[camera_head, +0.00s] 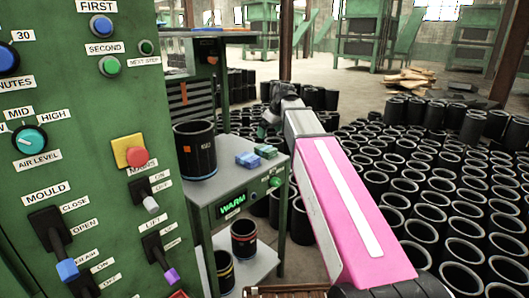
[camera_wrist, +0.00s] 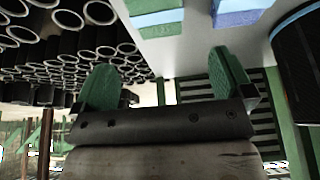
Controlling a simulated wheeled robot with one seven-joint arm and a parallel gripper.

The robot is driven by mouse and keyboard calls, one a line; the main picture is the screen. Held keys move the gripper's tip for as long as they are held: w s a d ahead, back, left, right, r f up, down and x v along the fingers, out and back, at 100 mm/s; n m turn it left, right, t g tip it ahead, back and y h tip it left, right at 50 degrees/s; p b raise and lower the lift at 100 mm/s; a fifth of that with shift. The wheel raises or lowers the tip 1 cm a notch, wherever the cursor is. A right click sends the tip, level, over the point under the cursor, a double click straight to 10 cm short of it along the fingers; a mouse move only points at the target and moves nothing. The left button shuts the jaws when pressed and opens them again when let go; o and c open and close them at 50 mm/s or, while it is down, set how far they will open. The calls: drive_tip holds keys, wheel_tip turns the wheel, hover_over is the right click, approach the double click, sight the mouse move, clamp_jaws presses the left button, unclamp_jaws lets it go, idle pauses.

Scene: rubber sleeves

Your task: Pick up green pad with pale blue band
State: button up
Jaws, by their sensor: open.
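A green pad with a pale blue band (camera_wrist: 157,19) lies on the grey table top (camera_wrist: 200,55), at the top of the wrist view. In the head view the small green pad (camera_head: 266,151) lies beside a blue pad (camera_head: 247,159). The blue pad (camera_wrist: 238,18) also shows to the right of the green one in the wrist view. My gripper (camera_wrist: 165,82) has its two green fingers spread wide with nothing between them. In the head view my gripper (camera_head: 268,128) is small and partly hidden, just beyond the table's far edge and apart from the pads.
A large black sleeve (camera_head: 196,152) stands on the table left of the pads. More sleeves (camera_head: 244,240) sit on the lower shelf. A green control panel (camera_head: 90,120) fills the left. Many black sleeves (camera_head: 440,190) cover the floor at right.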

sight(265, 147)
drive_tip(key=x, duration=0.5)
drive_tip(key=shift+s+d, duration=0.1)
drive_tip(key=shift+s+d+x, duration=0.1)
drive_tip(key=shift+d+x, duration=0.05)
drive_tip(key=shift+x, duration=1.15)
drive_tip(key=shift+s+d+x, duration=0.15)
drive_tip(key=shift+x, duration=1.15)
drive_tip(key=shift+f, duration=0.15)
drive_tip(key=c, duration=1.1)
drive_tip(key=shift+r, duration=0.55)
drive_tip(key=r, duration=0.3)
drive_tip(key=shift+s+a+r, duration=0.25)
drive_tip(key=s+a+r, duration=0.2)
drive_tip(key=a, duration=0.1)
drive_tip(key=s+a+r, duration=0.4)
drive_tip(key=a, duration=0.1)
drive_tip(key=shift+s+a+r, duration=0.2)
drive_tip(key=shift+s+a, duration=0.1)
drive_tip(key=shift+s, duration=0.05)
